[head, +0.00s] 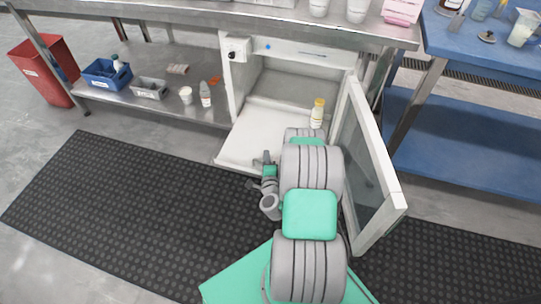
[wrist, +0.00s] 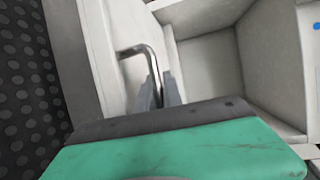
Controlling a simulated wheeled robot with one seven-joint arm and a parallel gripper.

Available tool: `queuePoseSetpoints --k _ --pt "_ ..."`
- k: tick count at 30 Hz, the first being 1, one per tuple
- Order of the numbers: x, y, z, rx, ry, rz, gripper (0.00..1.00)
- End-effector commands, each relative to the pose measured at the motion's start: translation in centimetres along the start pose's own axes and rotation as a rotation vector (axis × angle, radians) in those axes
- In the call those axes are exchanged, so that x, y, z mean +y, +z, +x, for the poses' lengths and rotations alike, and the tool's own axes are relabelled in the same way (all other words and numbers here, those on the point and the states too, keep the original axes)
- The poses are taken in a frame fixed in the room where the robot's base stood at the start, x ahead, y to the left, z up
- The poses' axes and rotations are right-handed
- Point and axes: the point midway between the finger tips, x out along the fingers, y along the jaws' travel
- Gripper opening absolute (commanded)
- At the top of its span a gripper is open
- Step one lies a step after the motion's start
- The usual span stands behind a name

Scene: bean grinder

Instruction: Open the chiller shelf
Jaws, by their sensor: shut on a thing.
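The chiller (head: 238,82) is a white cabinet under the steel bench, with its glass door (head: 372,150) swung open to the right. Its white shelf (head: 255,135) reaches out past the cabinet front at the lower left. A bottle with a yellow cap (head: 318,113) stands at the right of the opening, partly hidden by my arm. My gripper (head: 264,158) is at the shelf's front edge. In the wrist view, my gripper (wrist: 159,92) is shut on a bent metal handle (wrist: 143,52) at the shelf's front. The handle is hidden in the head view.
The open door stands close to the right of my arm. A blue bin (head: 107,74), a grey tray (head: 149,88) and a white bottle (head: 205,95) are on the lower bench shelf at left. A black mat (head: 130,200) covers clear floor in front.

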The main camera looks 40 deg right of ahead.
Motion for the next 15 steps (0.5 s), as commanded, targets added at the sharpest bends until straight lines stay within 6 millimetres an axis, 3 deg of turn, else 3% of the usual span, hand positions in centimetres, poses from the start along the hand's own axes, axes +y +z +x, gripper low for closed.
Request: queuePoseSetpoints --k 13,14,15 --pt "0.18 0.3 -0.28 0.003 0.001 -0.002 0.0" --pt "0.19 0.31 -0.28 0.002 0.002 -0.002 0.11" --pt "0.19 0.33 -0.28 0.002 0.002 -0.002 0.15"
